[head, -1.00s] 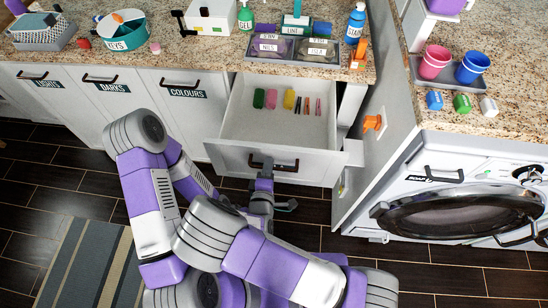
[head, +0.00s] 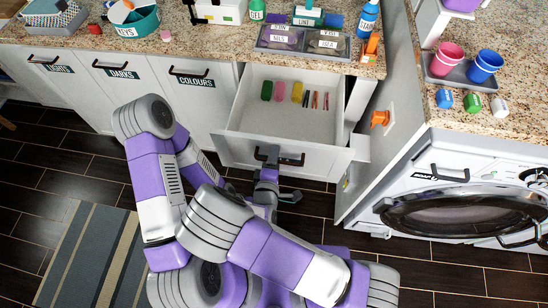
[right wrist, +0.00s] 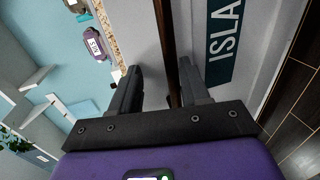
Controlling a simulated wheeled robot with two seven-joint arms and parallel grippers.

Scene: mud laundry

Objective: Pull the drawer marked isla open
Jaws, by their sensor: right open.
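The drawer (head: 225,150) under the counter stands pulled well out, with its inside showing from above. Its front carries a dark bar handle (head: 291,161). In the right wrist view an ISLA label (right wrist: 226,40) is on the front beside the handle (right wrist: 168,40). My right gripper (head: 267,157) is at the handle in the head view. In the right wrist view its two fingers (right wrist: 158,88) are apart, with the bar between them; contact cannot be told. My left gripper is not in view.
Several small coloured items (head: 280,91) lie in the drawer. Closed fronts marked lights, darks and colours (head: 190,95) are to the left. A grey panel (head: 385,130) and a washing machine (head: 450,195) stand close on the right. A striped rug (head: 90,250) lies on the floor.

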